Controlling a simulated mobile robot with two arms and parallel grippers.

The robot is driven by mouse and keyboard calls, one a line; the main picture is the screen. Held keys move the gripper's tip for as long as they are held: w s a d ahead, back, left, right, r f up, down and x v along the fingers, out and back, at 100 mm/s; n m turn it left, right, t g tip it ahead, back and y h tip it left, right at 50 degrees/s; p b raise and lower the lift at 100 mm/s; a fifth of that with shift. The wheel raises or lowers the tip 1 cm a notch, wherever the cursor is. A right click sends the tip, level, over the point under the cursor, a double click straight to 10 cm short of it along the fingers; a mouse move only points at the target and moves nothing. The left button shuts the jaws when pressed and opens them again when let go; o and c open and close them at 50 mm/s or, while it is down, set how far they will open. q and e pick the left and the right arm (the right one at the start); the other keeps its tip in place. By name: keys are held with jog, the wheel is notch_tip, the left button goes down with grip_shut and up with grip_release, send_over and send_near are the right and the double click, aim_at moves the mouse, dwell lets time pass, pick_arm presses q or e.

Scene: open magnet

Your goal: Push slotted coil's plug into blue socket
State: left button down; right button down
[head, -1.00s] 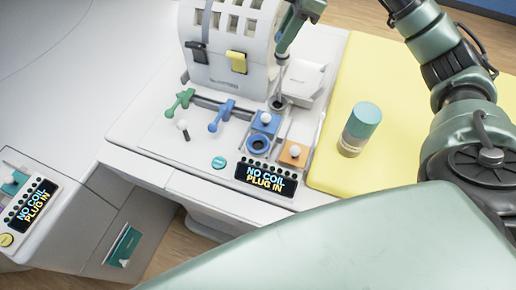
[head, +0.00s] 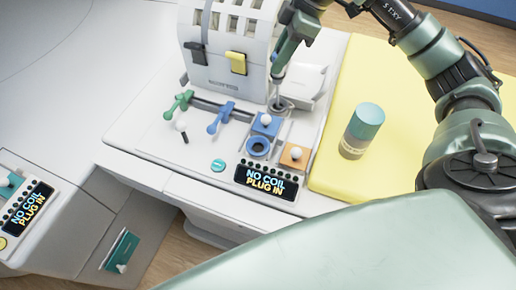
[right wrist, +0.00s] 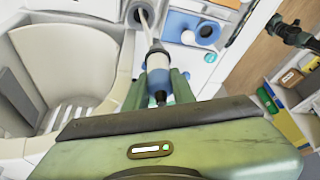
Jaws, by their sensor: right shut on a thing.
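The slotted coil (head: 225,45) is a white housing with rows of slots, at the back of the console in the head view. It fills the left of the right wrist view (right wrist: 65,70). My right gripper (head: 277,80) is beside the coil, shut on the blue-and-white plug (right wrist: 158,72). A thin pale shaft runs from the plug toward a grey ring socket (right wrist: 141,14); I cannot tell whether it is inside. The blue socket (head: 258,146) is nearer the console front, apart from the plug; it also shows in the wrist view (right wrist: 207,31). My left gripper (right wrist: 285,30) seems to show, unclear.
A display (head: 266,181) reads "NO COIL PLUG IN". A teal-capped canister (head: 362,130) stands on the yellow pad (head: 335,178). Green (head: 177,104) and blue levers (head: 220,118) lie left.

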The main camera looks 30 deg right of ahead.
jog(key=s+a+p, duration=0.3)
jog(key=s+a, duration=0.5)
jog(key=a, duration=0.1)
jog(key=shift+a, duration=0.4)
jog(key=shift+w+f, duration=0.1)
notch_tip(320, 180, down, 10)
jog(key=b, duration=0.8)
jog(key=shift+f+b, duration=1.4)
jog(key=shift+f, duration=0.2)
dwell(0.6)
dwell(0.3)
jog(key=c, duration=1.1)
grip_release()
